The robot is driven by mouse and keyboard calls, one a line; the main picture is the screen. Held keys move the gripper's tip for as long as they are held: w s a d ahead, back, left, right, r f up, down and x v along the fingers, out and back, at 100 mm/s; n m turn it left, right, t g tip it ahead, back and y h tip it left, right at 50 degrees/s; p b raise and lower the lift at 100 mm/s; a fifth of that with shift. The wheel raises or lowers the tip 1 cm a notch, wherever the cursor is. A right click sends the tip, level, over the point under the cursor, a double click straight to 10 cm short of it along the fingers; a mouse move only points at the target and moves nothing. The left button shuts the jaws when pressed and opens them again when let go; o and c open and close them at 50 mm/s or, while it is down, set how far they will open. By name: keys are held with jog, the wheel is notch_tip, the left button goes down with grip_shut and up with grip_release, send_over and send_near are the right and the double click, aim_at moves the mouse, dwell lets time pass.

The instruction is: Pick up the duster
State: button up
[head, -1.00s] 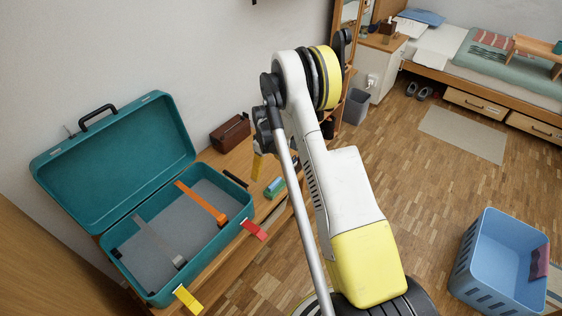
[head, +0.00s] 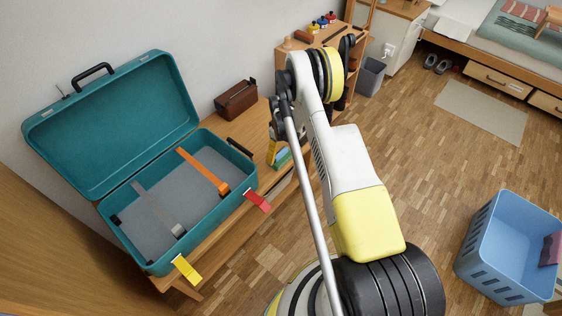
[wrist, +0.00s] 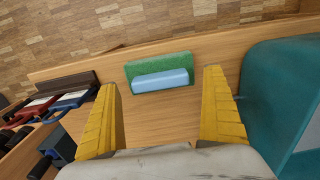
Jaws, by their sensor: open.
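The duster, a green pad with a light blue block on it (wrist: 160,78), lies on the wooden bench top near its edge. In the head view it shows as a small green and blue patch (head: 283,160), partly hidden by my gripper. My gripper (wrist: 161,92) is open and empty. Its two yellow fingers stand to the left and right of the duster in the wrist view, with the duster between and slightly beyond their tips. In the head view one yellow finger (head: 272,152) shows just left of the duster. I cannot tell the height of the fingertips above the bench.
An open teal suitcase (head: 243,178) with straps stands on the bench, close to my right finger in the wrist view (wrist: 262,95). A brown box (head: 236,99) sits behind. Red and blue items (wrist: 68,102) lie at left in the wrist view. A blue basket (head: 478,262) stands on the floor.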

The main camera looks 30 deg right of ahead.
aim_at(281, 152)
jog(key=shift+f, duration=0.6)
jog(key=shift+r, duration=0.1)
jog(key=c, duration=1.3)
jog(key=shift+r, duration=0.15)
notch_tip(281, 152, up, 5)
jog(key=p, duration=0.2)
jog(key=shift+f+p, duration=0.2)
jog(key=shift+p, duration=0.2)
jog(key=s+d+r+p, duration=0.4)
jog(key=s+d+r, duration=0.1)
jog(key=s, duration=0.5)
jog(key=shift+s+d+r, duration=0.15)
jog(key=shift+d+r, duration=0.1)
jog(key=shift+r, duration=0.35)
